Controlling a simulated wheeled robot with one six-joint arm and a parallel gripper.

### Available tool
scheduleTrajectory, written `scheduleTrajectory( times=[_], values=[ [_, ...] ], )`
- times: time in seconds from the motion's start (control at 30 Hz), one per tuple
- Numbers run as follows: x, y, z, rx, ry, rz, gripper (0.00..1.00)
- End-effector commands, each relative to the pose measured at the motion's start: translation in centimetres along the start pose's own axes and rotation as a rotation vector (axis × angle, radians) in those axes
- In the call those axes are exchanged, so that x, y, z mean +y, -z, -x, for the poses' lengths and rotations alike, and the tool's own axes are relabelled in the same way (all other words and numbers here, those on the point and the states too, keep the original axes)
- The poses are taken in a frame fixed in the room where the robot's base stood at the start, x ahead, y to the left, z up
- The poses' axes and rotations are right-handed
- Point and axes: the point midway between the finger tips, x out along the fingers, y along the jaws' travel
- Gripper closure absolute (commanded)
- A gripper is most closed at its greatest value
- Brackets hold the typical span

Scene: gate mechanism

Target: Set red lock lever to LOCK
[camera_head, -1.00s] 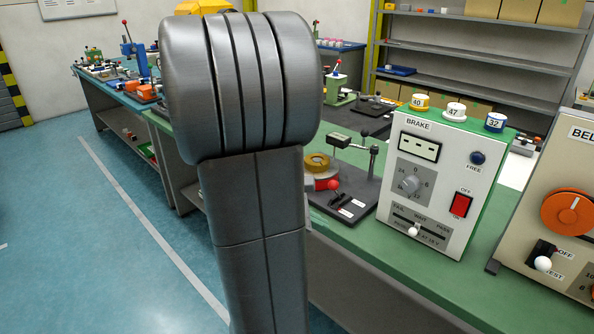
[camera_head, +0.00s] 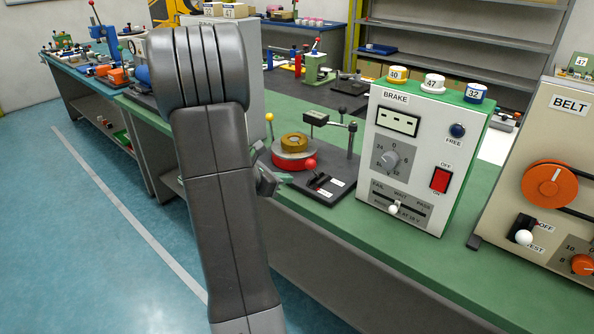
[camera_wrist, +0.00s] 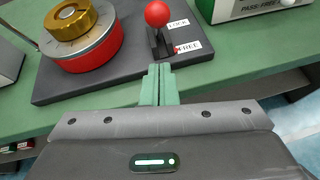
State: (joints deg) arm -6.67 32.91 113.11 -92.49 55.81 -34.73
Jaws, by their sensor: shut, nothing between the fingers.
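The red-balled lock lever (camera_head: 311,163) stands on a dark base plate (camera_head: 340,192) on the green bench. In the wrist view the red ball (camera_wrist: 157,13) is just beyond my fingertips, on a black stem in a black slotted block. The white LOCK label (camera_wrist: 178,26) and FREE label (camera_wrist: 188,46) lie to its right. I cannot tell for certain which label the lever is set to. My gripper (camera_wrist: 160,70) has its green fingers pressed together, empty, close to the lever block at the plate's near edge. My arm partly hides the gripper in the head view.
A red dial with a brass hub (camera_wrist: 85,40) sits left of the lever. A post with a black-knobbed arm (camera_head: 350,140) rises behind. The BRAKE panel (camera_head: 400,155) stands close on the right, and the BELT panel (camera_head: 540,170) further right.

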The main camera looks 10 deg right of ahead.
Motion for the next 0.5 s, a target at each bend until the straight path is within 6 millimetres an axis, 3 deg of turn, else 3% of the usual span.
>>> scheduleTrajectory(
  times=[0.07,0.2,0.5],
  values=[
    [-0.2,0.0,-1.6,0.001,0.005,-0.001,1.0],
    [-0.1,-1.8,-2.8,0.0,0.002,-0.003,1.0],
    [0.0,-2.9,-4.0,0.001,0.0,-0.002,1.0]
  ],
)
